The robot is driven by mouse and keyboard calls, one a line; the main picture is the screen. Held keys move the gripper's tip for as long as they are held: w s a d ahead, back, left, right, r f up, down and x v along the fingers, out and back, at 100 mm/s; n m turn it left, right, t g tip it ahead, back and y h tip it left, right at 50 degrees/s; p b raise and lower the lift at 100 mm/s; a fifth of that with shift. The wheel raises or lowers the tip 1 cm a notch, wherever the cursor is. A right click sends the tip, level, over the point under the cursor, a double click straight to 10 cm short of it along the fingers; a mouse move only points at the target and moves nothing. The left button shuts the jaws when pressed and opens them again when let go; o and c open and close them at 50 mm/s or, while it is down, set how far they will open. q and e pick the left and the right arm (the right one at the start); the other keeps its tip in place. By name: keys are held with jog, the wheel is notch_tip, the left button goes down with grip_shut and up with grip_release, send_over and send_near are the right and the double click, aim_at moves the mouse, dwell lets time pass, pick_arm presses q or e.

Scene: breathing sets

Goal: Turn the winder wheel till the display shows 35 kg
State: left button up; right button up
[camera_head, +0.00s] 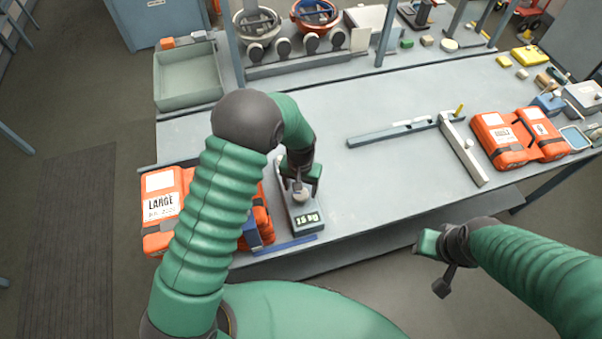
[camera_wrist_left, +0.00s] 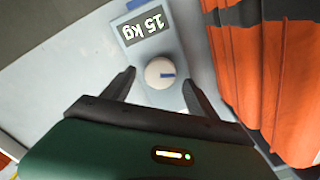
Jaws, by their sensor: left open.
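The winder unit (camera_head: 306,220) is a light grey box on the table near its front edge. Its display (camera_head: 307,218) reads 15 kg, and the display also shows upside down in the left wrist view (camera_wrist_left: 143,25). The winder wheel is a round white knob with a dark blue mark in the left wrist view (camera_wrist_left: 160,73). My left gripper (camera_wrist_left: 160,88) is open, with one finger on each side of the wheel; a gap shows between fingers and wheel. My right gripper (camera_head: 437,262) is in front of the table, away from the unit; its finger opening is not clear.
An orange pack labelled LARGE (camera_head: 160,207) lies left of the unit, partly behind my left arm. Another orange pack (camera_head: 505,150) lies at right. A grey L-shaped bar (camera_head: 462,150) lies between. A green-grey tray (camera_head: 188,80) stands back left. The middle tabletop is clear.

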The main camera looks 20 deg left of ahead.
aim_at(301, 192)
pick_arm(q)
notch_tip(301, 192, up, 15)
jog(key=b, duration=0.2)
jog(key=shift+f, duration=0.15)
